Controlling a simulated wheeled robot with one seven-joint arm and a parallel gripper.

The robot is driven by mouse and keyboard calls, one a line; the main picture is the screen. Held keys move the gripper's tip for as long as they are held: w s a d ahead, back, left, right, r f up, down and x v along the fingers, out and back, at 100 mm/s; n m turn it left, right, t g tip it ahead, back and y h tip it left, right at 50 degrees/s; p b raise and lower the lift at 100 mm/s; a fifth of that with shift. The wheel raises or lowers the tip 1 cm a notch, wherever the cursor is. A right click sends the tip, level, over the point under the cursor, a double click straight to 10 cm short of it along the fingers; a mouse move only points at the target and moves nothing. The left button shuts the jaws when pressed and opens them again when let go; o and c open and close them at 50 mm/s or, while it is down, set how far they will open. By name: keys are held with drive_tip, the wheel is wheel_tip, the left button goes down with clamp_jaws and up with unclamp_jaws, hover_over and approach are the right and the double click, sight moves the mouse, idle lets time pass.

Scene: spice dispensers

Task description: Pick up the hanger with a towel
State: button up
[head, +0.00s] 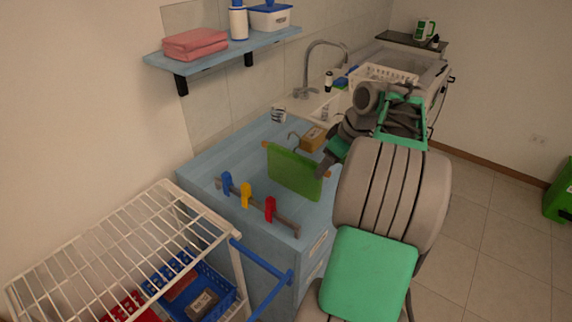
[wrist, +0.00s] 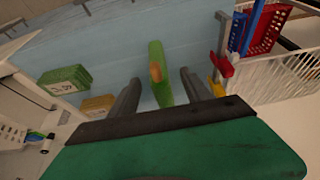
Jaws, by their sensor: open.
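The green towel (head: 293,172) hangs over a wooden hanger above the light blue counter, with a metal hook showing at its top. In the wrist view the towel (wrist: 161,92) is seen edge-on, with the orange-brown hanger end (wrist: 155,72) facing me. My gripper (head: 325,163) is at the towel's right end in the head view. In the wrist view my gripper (wrist: 159,77) is open, with one finger on each side of the towel and hanger end. Gaps show between the fingers and the towel. The hanger's bar is mostly hidden by the towel.
A rail (head: 258,206) with blue, yellow and red clips stands on the counter in front of the towel. A yellow-brown box (head: 313,138) is behind it, near the sink faucet (head: 308,70). A white wire cart (head: 130,240) with baskets stands at the front left.

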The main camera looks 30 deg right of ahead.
drive_tip(key=x, duration=0.7)
drive_tip(key=shift+d+f, duration=0.3)
drive_tip(key=shift+f, duration=0.05)
drive_tip(key=shift+s, duration=0.1)
drive_tip(key=shift+c, duration=0.3)
clamp_jaws()
